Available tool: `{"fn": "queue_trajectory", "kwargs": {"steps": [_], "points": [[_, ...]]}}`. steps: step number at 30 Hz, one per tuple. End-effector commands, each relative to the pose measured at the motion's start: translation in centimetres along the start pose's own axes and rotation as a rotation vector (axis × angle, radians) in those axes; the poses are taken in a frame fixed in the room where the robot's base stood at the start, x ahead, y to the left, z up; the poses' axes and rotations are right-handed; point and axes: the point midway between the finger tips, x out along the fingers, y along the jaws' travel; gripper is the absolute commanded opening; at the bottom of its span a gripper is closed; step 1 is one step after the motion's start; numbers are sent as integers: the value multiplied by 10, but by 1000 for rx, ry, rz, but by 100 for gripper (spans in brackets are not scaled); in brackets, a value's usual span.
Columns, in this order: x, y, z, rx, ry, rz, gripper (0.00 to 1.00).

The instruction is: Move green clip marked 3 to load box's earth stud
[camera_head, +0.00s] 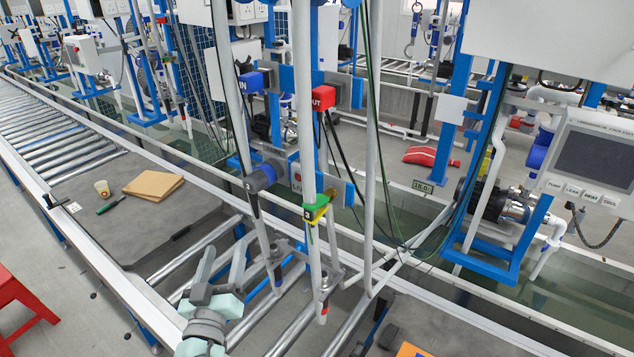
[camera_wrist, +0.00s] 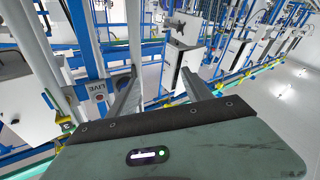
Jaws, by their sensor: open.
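In the wrist view my gripper (camera_wrist: 160,90) also shows open and empty. A panel labelled LIVE (camera_head: 296,178) is behind the poles, left of the clip; it also shows in the wrist view (camera_wrist: 98,88). I cannot make out which part is the load box or its earth stud.
A blue IN block (camera_head: 251,82) and a red OUT block (camera_head: 323,97) are above the clip. White poles and dark cables crowd this area. A display unit (camera_head: 590,160) stands right.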

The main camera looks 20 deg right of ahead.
Motion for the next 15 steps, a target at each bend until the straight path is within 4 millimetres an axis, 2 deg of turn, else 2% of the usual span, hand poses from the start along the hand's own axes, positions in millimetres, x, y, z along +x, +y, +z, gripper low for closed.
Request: {"fn": "queue_trajectory", "kwargs": {"steps": [1, 6, 10, 15], "points": [[4, 23, -22, 19, -26, 61, 58], [3, 96, -51, 108, -133, 282, 58], [-9, 138, -64, 184, -197, 417, 58], [-22, 168, -71, 257, -248, 521, 58]]}}
